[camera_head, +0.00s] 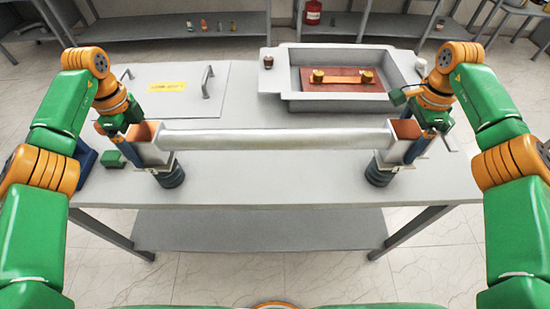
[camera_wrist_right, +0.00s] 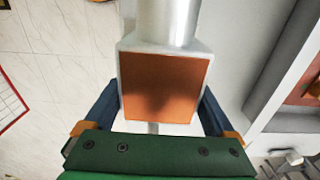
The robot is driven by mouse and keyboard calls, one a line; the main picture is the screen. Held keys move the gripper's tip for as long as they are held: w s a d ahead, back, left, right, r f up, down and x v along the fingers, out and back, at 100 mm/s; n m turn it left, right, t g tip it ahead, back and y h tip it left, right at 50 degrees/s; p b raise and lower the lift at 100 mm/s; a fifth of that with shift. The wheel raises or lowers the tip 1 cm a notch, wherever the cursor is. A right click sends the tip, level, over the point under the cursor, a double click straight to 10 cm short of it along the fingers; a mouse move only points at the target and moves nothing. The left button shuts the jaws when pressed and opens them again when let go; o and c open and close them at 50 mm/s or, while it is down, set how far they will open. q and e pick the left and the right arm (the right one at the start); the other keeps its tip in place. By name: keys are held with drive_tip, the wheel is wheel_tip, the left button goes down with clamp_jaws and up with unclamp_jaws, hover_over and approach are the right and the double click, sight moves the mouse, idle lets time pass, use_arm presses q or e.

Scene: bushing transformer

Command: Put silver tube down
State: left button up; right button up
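The silver tube (camera_head: 275,141) is a long horizontal bar with a square box at each end, the box tops orange-brown. It spans the front of the table. My left gripper (camera_head: 150,157) has its blue fingers on either side of the left end box. My right gripper (camera_head: 404,153) is at the right end box; in the right wrist view its fingers press against both sides of the box (camera_wrist_right: 164,87). Dark ribbed posts show under the left end (camera_head: 170,174) and right end (camera_head: 380,172). Whether the tube rests on them, I cannot tell.
A grey tray (camera_head: 290,101) behind the tube holds a brown plate with an orange bar (camera_head: 340,79). A flat lid (camera_head: 190,95) with handles and a yellow label lies at the back left. A green block (camera_head: 113,159) sits left. The table front (camera_head: 275,185) is clear.

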sight(131, 133)
use_arm(q)
drive_tip(key=shift+o, duration=0.3)
drive_tip(key=shift+r, duration=0.15)
use_arm(e)
drive_tip(key=shift+o, duration=0.3)
drive_tip(key=shift+r, duration=0.15)
use_arm(q)
drive_tip(key=shift+s+r, duration=0.25)
drive_tip(key=shift+s, duration=0.05)
use_arm(e)
drive_tip(key=shift+s+r, duration=0.15)
drive_tip(key=shift+s, duration=0.15)
use_arm(q)
wheel_tip(131, 133, up, 7)
drive_tip(key=shift+w+f, duration=0.1)
drive_tip(key=shift+w, duration=0.05)
use_arm(e)
drive_tip(key=shift+w, duration=0.1)
use_arm(q)
drive_tip(key=shift+r, duration=0.2)
use_arm(e)
wheel_tip(131, 133, up, 6)
drive_tip(key=shift+r, duration=0.2)
drive_tip(key=shift+a+r, duration=0.1)
drive_tip(key=shift+r, duration=0.45)
